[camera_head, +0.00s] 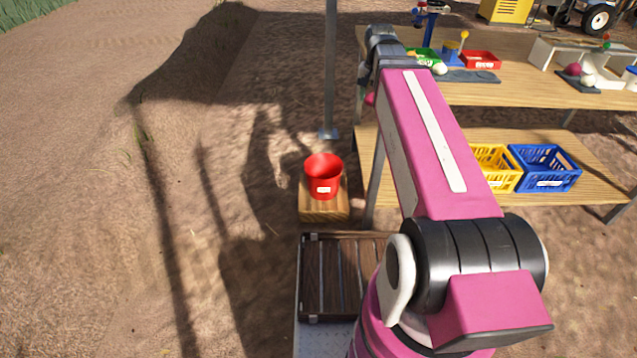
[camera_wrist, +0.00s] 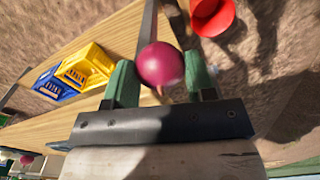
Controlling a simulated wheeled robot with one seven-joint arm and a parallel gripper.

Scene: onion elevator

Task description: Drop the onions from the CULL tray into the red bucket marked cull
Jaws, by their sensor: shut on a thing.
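In the wrist view my gripper (camera_wrist: 160,82) is shut on a red onion (camera_wrist: 160,64), held between its two green fingers. The red bucket (camera_head: 323,178) with a white label stands upright on a wooden block in the head view; it also shows at the top of the wrist view (camera_wrist: 213,16), apart from the onion. In the head view my arm hides most of the gripper. A red tray (camera_head: 481,60) with a white label lies on the upper table; its writing is too small to read. A green tray (camera_head: 424,57) lies left of it.
The wooden table (camera_head: 545,82) has a lower shelf with a yellow crate (camera_head: 494,166) and a blue crate (camera_head: 546,168). A metal post (camera_head: 330,70) stands behind the bucket. A slatted crate (camera_head: 340,278) lies in front of it. Ground to the left is open.

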